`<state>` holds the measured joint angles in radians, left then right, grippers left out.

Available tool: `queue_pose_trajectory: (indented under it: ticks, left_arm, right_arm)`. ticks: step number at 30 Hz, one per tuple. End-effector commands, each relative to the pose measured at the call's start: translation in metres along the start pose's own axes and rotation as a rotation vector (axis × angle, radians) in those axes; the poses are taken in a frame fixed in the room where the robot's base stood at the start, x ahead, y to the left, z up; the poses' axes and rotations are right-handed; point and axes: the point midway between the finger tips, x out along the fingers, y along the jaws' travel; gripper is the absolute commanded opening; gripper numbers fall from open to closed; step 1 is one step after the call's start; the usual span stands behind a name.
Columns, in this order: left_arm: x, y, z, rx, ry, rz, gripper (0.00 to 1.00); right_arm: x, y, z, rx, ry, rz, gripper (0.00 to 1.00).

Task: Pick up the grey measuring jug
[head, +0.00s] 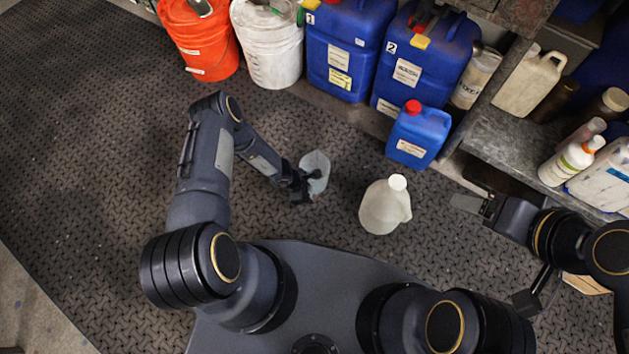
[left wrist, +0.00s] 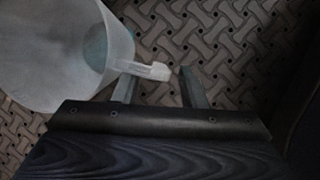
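The grey measuring jug (head: 315,168) is a translucent vessel standing on the dark patterned floor, left of the white bottle. In the left wrist view, the jug (left wrist: 60,50) fills the upper left, and its pale handle reaches toward the space between my fingertips. My left gripper (head: 301,187) is right beside the jug on its near left side. In the left wrist view, the fingers of the left gripper (left wrist: 159,82) are apart, not closed on the handle. My right gripper (head: 472,204) is at the right, away from the jug; its finger opening is unclear.
A white bottle (head: 383,208) stands right of the jug, and a small blue canister (head: 417,135) stands behind it. An orange bucket (head: 205,42), a white bucket (head: 268,45) and large blue canisters (head: 343,50) line the back. A shelf (head: 510,145) with bottles is at right. The left floor is clear.

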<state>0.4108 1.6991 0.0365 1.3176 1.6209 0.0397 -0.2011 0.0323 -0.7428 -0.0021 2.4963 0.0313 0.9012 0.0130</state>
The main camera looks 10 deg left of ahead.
Motion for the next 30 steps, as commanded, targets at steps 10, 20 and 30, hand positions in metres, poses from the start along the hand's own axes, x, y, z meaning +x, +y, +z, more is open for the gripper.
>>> queue_pose_trajectory:
  ticks: [10, 20, 30]
  left_arm:
    - [0.0171, 0.0002, -0.0003, 0.0, 0.0, 0.0, 0.38]
    - [0.0171, 0.0002, -0.0005, 0.0, 0.001, 0.0, 0.0]
    - [0.0168, 0.0008, -0.0001, 0.001, -0.001, 0.001, 0.0]
  right_arm:
    - [0.0135, 0.0062, 0.0068, 0.0, 0.0, 0.0, 0.76]
    - [0.0135, 0.0062, 0.0068, 0.0, 0.0, 0.0, 0.76]
    - [0.0135, 0.0062, 0.0068, 0.0, 0.0, 0.0, 0.76]
